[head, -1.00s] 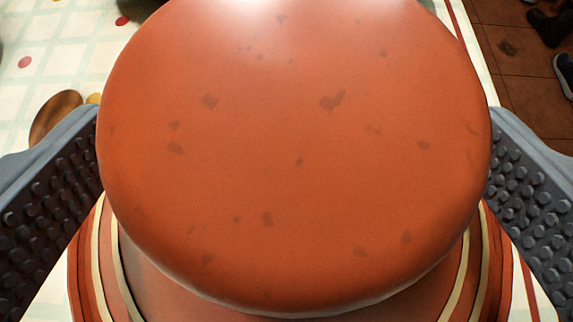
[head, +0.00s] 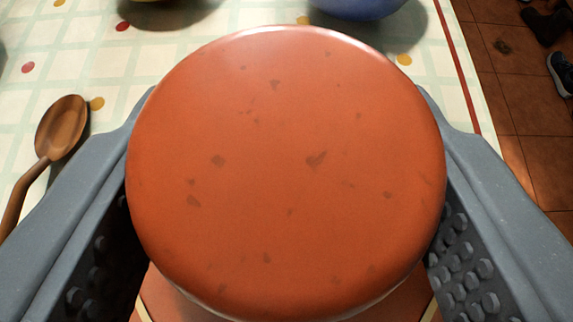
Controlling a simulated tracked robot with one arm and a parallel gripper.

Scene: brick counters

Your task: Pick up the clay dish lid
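The clay dish lid (head: 285,160) fills the middle of the view. Its round, orange-brown top has dark flecks and faces me. A lower part of it, with a cream stripe, shows at the bottom edge. My gripper (head: 287,100) has one grey finger on each side of the lid's round top. The studded inner pads run behind its left and right edges. The fingertips and any contact under the rim are hidden by the round top, so I cannot tell whether they press on it.
A wooden spoon (head: 60,125) lies on the checked cloth (head: 80,60) at the left, close to my left finger. A blue round object (head: 355,8) is at the back edge of view. Tiled floor (head: 520,120) lies beyond the counter at the right.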

